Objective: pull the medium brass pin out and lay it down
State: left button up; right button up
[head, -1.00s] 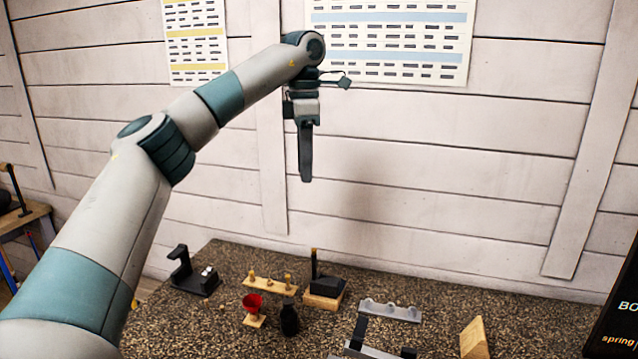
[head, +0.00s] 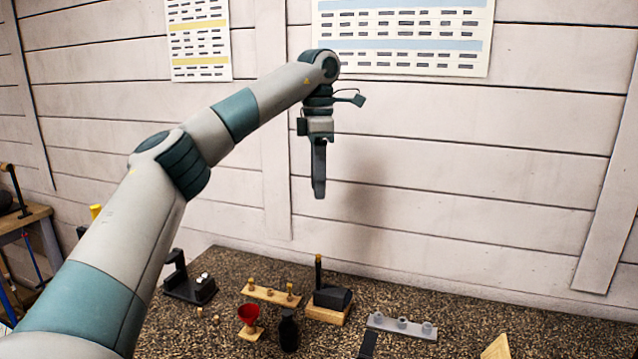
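A light wooden strip (head: 263,292) lies on the speckled bench, with several small brass pins standing in it. The left pin (head: 251,284), middle pin (head: 270,292) and right pin (head: 290,288) are tiny here, and I cannot tell surely which is the medium one. My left gripper (head: 319,193) hangs fingers down in the air, well above the bench and a little right of the strip. Its fingers overlap edge-on, so their opening does not show. I see nothing held in it. My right gripper is out of view.
A red funnel-shaped cup (head: 248,314) and a dark bottle (head: 289,331) stand in front of the strip. A dark block on a wooden base (head: 328,313) is right of it. A black stand (head: 189,289) is left. A grey rack (head: 402,326) stands further right.

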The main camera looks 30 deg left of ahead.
pick_arm(q)
jog(key=shift+s, duration=0.1)
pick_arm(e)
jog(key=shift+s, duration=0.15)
pick_arm(q)
send_over(318, 255)
notch_tip(318, 255, down, 5)
notch_tip(318, 255, down, 6)
jog(key=shift+s+r+p, duration=0.1)
jog(key=shift+r+p, duration=0.1)
jog(key=shift+p, duration=0.6)
notch_tip(318, 255, down, 6)
jog(key=shift+r+p, duration=0.1)
jog(key=shift+p, duration=0.65)
jog(key=shift+f, duration=0.45)
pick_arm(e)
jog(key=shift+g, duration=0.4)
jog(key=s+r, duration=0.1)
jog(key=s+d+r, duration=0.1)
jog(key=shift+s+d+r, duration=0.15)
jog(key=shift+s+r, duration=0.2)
pick_arm(q)
jog(key=shift+c, duration=0.5)
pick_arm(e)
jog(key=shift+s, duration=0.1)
